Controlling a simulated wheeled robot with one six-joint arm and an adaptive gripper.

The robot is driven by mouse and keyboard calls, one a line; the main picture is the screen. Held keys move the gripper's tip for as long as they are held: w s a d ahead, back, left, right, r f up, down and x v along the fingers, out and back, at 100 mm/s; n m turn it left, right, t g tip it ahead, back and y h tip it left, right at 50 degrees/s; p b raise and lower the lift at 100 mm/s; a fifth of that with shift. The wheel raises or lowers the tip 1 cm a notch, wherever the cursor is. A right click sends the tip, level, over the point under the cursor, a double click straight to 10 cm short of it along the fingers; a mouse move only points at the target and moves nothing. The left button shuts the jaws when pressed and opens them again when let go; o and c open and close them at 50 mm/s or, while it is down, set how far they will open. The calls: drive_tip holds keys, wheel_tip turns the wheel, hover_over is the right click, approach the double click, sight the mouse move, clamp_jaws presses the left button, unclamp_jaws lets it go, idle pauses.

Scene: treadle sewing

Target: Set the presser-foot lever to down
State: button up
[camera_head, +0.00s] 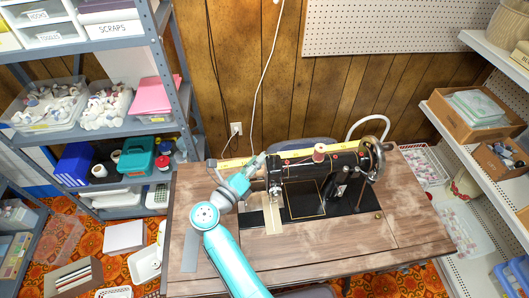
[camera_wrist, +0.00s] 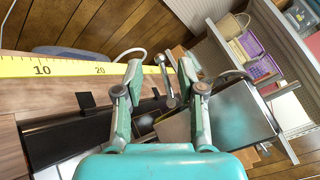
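The black sewing machine (camera_head: 310,170) stands on the wooden table, with its needle end at left and handwheel (camera_head: 374,158) at right. My gripper (camera_head: 258,162) is at the machine's needle end, beside the head. In the wrist view my gripper (camera_wrist: 160,74) is open, with its two fingers spread. A small metal lever (camera_wrist: 165,78) with a rounded end shows between the fingers, and looks like the presser-foot lever. I cannot tell whether either finger touches it. A shiny grey plate (camera_wrist: 240,105) lies behind the right finger. The lever cannot be made out in the head view.
A yellow measuring tape (camera_wrist: 60,67) runs along the table's back edge. The wooden table (camera_head: 350,238) is clear in front of the machine. A shelf unit (camera_head: 170,85) stands at left, and a shelf with a cardboard box (camera_head: 465,122) at right.

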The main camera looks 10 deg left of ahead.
drive_tip(key=shift+x, duration=2.1)
drive_tip(key=shift+s, duration=0.1)
clamp_jaws()
